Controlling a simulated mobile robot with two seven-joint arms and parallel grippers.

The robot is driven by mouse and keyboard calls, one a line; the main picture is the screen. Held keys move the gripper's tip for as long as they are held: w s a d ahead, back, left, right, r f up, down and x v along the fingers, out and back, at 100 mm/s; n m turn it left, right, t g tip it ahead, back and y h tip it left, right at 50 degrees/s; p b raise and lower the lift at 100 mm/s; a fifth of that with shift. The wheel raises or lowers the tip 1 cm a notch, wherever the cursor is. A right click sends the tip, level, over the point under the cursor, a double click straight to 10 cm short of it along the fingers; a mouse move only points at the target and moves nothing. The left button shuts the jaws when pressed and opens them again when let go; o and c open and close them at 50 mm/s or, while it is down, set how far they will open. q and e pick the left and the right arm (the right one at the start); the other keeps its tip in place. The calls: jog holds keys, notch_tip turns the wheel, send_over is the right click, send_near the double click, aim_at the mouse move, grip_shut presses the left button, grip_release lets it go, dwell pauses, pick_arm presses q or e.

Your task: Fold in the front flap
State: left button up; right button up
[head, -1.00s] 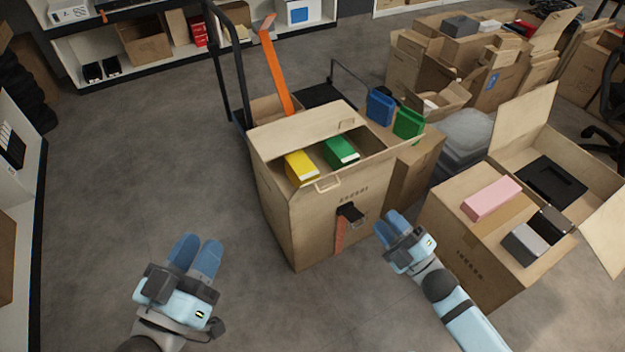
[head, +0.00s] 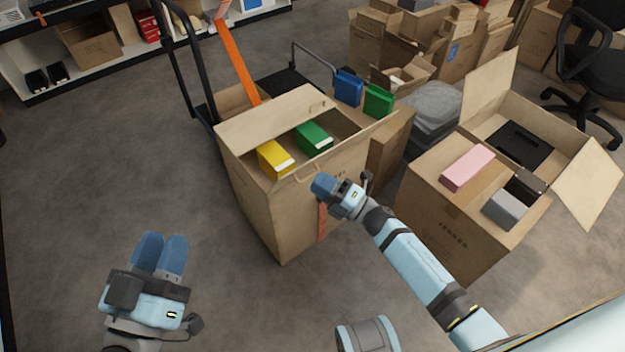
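The open carton (head: 265,215) stands in the middle of the head view. A yellow-and-white box (head: 275,158) and a green-and-white box (head: 314,137) show inside it. Its back flap (head: 270,118) slopes beside the opening. A front panel with a handle hole, apparently the front flap (head: 345,165), runs along the near side; whether it stands up or hangs is unclear. My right gripper (head: 323,185) is at this panel, just below the handle hole. Its fingers look shut; contact cannot be told.
A blue box (head: 348,88) and a green box (head: 378,100) sit behind the carton. An orange strip (head: 322,222) shows on the carton front. Floor at left is free.

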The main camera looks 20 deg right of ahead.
pick_arm(q)
jog(key=shift+f, duration=0.35)
pick_arm(e)
jog(key=x, duration=0.2)
jog(key=shift+w+a, duration=0.2)
jog(key=shift+w, duration=0.05)
